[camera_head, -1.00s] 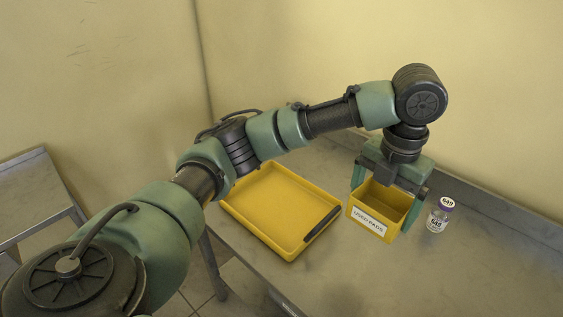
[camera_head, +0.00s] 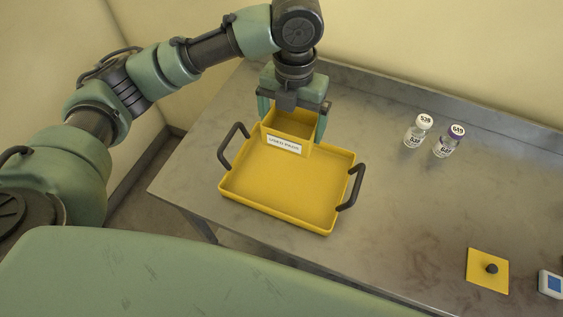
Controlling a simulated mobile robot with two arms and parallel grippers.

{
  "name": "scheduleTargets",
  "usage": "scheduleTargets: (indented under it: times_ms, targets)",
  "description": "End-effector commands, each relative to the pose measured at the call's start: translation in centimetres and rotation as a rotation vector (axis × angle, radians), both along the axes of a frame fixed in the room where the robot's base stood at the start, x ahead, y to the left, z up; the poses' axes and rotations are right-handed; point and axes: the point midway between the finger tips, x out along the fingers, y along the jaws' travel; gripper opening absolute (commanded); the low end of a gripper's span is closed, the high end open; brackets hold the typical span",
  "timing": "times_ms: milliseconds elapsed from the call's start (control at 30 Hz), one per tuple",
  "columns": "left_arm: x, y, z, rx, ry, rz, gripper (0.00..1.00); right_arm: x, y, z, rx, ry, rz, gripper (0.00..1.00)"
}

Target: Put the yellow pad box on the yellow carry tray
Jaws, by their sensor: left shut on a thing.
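The yellow pad box (camera_head: 296,148), an open-topped bin with a white "USED PADS" label, is upright at the far side of the yellow carry tray (camera_head: 290,188). My left gripper (camera_head: 292,114) points down, shut on the box with one finger on each side. The box overlaps the tray's far rim in the picture and hides part of it. I cannot tell whether the box touches the tray or hangs just above it. The tray lies flat on the metal table with a dark handle at each side. Its visible floor is empty. My right gripper is not in view.
Two labelled vials (camera_head: 418,131) and (camera_head: 447,141) stand on the table (camera_head: 400,220) to the right. A yellow square plate with a dark knob (camera_head: 488,270) and a blue-and-white device (camera_head: 550,284) lie at the lower right. A raised ledge runs along the back wall.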

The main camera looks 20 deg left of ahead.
Motion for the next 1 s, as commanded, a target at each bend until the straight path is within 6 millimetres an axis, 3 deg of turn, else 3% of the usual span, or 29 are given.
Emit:
scheduleTargets:
  times_ms: [200, 400, 900, 1000]
  targets:
    - [-0.2, 0.1, -6.0, 0.003, 0.008, 0.001, 0.52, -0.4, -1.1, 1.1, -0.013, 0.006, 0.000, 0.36]
    - [-0.1, 0.1, -10.7, 0.002, 0.005, 0.001, 0.52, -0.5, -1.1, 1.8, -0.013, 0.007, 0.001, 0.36]
    - [-0.1, 0.0, -16.8, 0.001, 0.002, -0.001, 0.52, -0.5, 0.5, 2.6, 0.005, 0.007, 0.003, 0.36]
    - [0.0, 0.1, -17.2, 0.002, 0.000, -0.001, 0.52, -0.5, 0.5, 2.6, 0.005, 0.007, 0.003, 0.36]
